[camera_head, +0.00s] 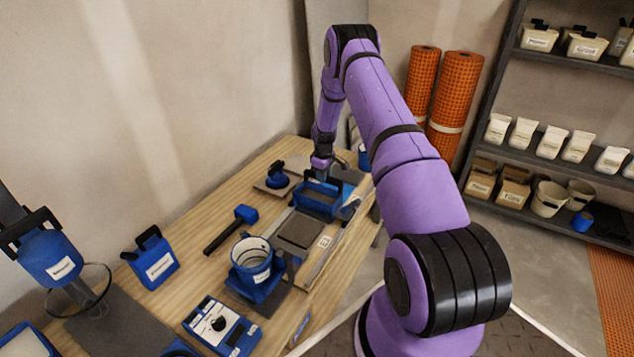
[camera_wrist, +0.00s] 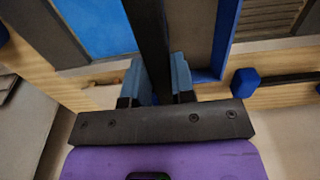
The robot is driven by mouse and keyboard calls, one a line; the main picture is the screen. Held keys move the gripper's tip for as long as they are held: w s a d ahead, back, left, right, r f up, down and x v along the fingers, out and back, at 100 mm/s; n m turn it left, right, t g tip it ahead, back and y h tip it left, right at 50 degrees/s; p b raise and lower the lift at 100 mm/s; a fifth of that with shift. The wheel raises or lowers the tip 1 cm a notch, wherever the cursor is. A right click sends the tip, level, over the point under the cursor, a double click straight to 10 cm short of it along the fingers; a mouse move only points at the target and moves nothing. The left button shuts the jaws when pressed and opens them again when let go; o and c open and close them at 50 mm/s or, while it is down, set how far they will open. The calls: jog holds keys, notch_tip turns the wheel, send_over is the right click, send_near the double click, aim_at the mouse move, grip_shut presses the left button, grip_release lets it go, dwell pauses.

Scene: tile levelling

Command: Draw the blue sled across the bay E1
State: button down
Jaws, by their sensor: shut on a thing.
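The blue sled (camera_head: 319,208) is an open, box-like frame toward the far end of the wooden bench. Its blue rim also shows in the wrist view (camera_wrist: 224,45). My gripper (camera_head: 321,178) is over the sled. In the wrist view its two blue-grey fingers (camera_wrist: 157,78) are closed on a dark bar of the sled running between them. The bay (camera_head: 322,262) has a pale edge and a small white label, too small to read surely. A dark grey slab (camera_head: 299,230) lies in it, on the near side of the sled. My arm hides part of the bench's right side.
A blue-and-black mallet (camera_head: 232,227) lies left of the bay. A blue bucket (camera_head: 252,259) stands nearer, close to the bay. A blue suction-cup-like tool (camera_head: 277,178) sits left of the sled. A blue-and-white device (camera_head: 221,326) lies at the front.

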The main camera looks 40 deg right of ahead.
jog(key=shift+w+d, duration=0.1)
jog(key=shift+d, duration=0.2)
jog(key=c, duration=1)
grip_release()
jog(key=shift+o, duration=0.2)
notch_tip(320, 180, up, 11)
jog(key=shift+f, duration=0.1)
